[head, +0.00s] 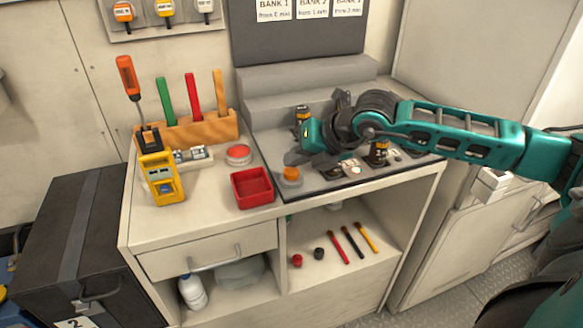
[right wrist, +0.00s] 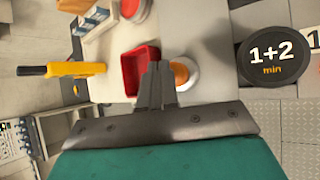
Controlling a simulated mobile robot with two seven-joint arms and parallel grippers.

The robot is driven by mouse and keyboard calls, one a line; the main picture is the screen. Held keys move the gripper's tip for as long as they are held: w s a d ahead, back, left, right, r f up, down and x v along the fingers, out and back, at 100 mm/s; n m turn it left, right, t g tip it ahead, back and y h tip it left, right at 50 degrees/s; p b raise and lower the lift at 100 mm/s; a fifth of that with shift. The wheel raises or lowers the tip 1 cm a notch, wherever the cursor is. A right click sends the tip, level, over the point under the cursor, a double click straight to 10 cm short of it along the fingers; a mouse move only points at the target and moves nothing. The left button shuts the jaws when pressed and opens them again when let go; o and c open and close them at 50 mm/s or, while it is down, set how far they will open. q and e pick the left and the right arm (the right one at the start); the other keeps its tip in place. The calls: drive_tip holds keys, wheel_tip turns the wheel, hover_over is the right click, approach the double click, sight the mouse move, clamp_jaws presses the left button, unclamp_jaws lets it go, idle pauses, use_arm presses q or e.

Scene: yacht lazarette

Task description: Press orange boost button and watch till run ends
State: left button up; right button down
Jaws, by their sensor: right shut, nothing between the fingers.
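The orange boost button (head: 291,173) is a domed cap on a round grey base at the front left of the dark-topped panel. It also shows in the right wrist view (right wrist: 181,73), partly covered by my fingers. My right gripper (head: 293,158) comes in from the right, shut and empty, with its fingertips just behind and above the button. In the right wrist view the shut fingers (right wrist: 158,66) overlap the left side of the button's base. I cannot tell whether they touch it. My left gripper is not in view.
A red tray (head: 253,189) stands just left of the button. A yellow meter (head: 160,178), a wooden rack (head: 200,128) with tools and a round red-topped tin (head: 238,153) are farther left. Dark round knobs stand under my right arm. A 1+2 min disc (right wrist: 272,57) shows in the right wrist view.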

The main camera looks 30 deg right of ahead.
sight(296, 171)
drive_tip(key=shift+r, duration=0.5)
drive_tip(key=shift+r+p, duration=1.25)
drive_tip(key=shift+r, duration=1.25)
